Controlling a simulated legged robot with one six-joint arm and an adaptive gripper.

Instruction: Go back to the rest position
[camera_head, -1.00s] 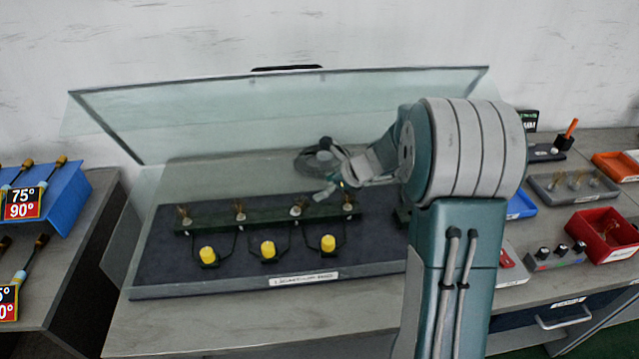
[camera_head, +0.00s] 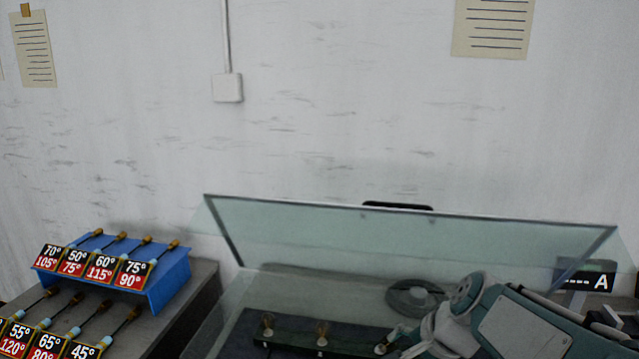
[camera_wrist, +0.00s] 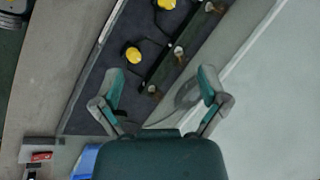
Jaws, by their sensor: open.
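My gripper (camera_wrist: 160,92) is open in the wrist view, its two fingers spread wide with nothing between them. Below it in that view lie the dark board (camera_wrist: 85,100) and a dark green strip (camera_wrist: 160,72) with small bulb-like parts. Two yellow caps (camera_wrist: 133,55) show beside the strip. In the head view my gripper (camera_head: 400,345) is at the bottom edge, partly cut off, near the right end of the green strip (camera_head: 290,327). Two bulbs stand on the strip left of it.
A raised clear glass lid (camera_head: 400,235) stands behind the board. A grey coiled object (camera_head: 415,297) lies beyond my gripper. A blue rack (camera_head: 165,275) with labelled tools is at left.

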